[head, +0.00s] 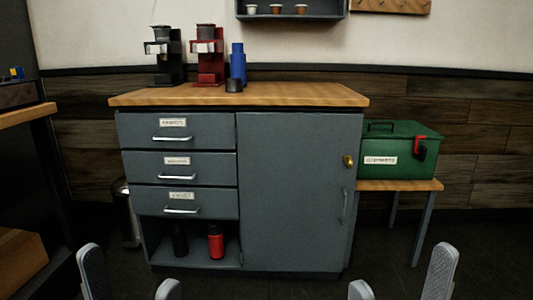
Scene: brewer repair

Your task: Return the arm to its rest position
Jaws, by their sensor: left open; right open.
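My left gripper (130,282) shows at the bottom left of the head view. Its two grey fingers are apart with nothing between them. My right gripper (403,282) shows at the bottom right, also open and empty. Both are in front of the grey cabinet (292,190) and appear clear of it. Only the finger ends show; the rest of both arms is out of view.
The cabinet's wooden top (290,94) carries a black brewer (163,58), a red brewer (209,58) and a blue bottle (238,65). Its drawers and door are shut. A green toolbox (400,150) sits on a side table (425,185). A cardboard box (20,260) is at lower left.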

